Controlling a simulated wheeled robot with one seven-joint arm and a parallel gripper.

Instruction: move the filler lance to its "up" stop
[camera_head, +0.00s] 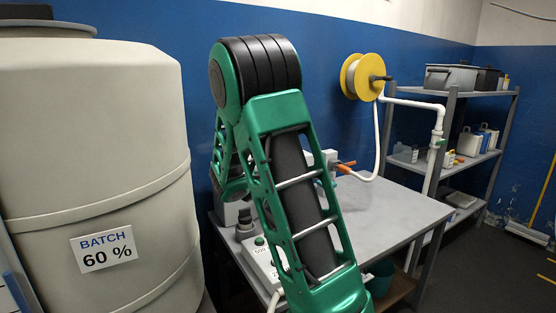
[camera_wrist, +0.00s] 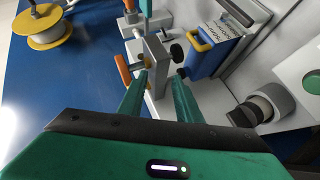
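My gripper (camera_wrist: 160,80) shows in the wrist view with its two green fingers apart. A grey upright block (camera_wrist: 157,56) stands between and just beyond the fingertips; I cannot tell whether they touch it. A brass-coloured knob is by the left fingertip and a black knob (camera_wrist: 177,51) is on the right. I cannot tell for sure which part is the filler lance or where its "up" stop is. A blue jug (camera_wrist: 207,58) with a yellow handle stands to the right of the block. In the head view my arm hides the gripper and most of this fixture.
A grey table (camera_head: 395,218) carries the fixture and a white control box (camera_head: 262,262). A large tank (camera_head: 95,150) labelled "BATCH 60 %" stands at left. A yellow reel (camera_head: 362,77) hangs on the blue wall. A white pipe (camera_head: 436,150) and a shelf rack (camera_head: 455,105) are at right.

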